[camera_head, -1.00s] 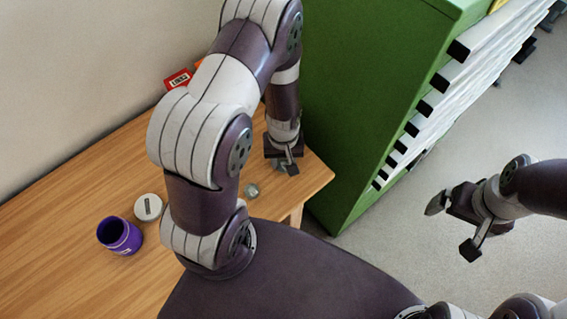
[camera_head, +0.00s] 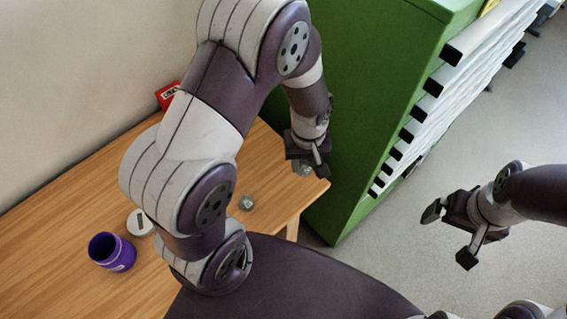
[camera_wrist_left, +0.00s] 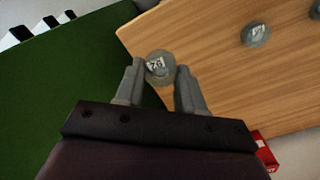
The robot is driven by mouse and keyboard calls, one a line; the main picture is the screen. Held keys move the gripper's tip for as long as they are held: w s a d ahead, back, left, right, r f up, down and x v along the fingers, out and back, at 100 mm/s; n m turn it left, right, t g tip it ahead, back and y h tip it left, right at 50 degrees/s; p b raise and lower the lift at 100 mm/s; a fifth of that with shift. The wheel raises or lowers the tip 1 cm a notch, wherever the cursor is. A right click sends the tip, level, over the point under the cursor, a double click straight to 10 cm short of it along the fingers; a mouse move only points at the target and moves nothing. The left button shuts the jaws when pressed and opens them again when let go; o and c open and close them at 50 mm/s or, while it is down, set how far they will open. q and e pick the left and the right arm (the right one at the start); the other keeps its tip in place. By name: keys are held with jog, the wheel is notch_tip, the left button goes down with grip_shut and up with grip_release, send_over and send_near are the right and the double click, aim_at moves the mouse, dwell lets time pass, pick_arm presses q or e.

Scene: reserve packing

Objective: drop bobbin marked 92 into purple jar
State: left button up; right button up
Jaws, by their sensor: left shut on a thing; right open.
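A small grey bobbin (camera_wrist_left: 160,69) sits between the fingertips of my left gripper (camera_wrist_left: 159,75). Its white label appears upside down in the left wrist view and seems to read 92. In the head view, my left gripper (camera_head: 308,162) is shut on this bobbin (camera_head: 303,171) by the table's right corner; its exact height is unclear. The open purple jar (camera_head: 112,253) stands upright on the table at the left, well away from that gripper. My right gripper (camera_head: 461,231) is open and empty over the floor at the right.
Another grey labelled bobbin (camera_head: 247,203) lies on the wooden table (camera_head: 60,215). A pale round disc with a dark mark (camera_head: 140,222) lies beside the jar. A red box (camera_head: 168,95) is at the back by the wall. A green cabinet (camera_head: 365,70) stands right of the table.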

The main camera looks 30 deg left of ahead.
pick_arm(q)
jog(key=d+r, duration=0.2)
jog(key=d, duration=0.1)
jog(key=d+r, duration=0.1)
jog(key=d, duration=0.1)
jog(key=shift+w, duration=0.3)
jog(key=shift+a, duration=0.1)
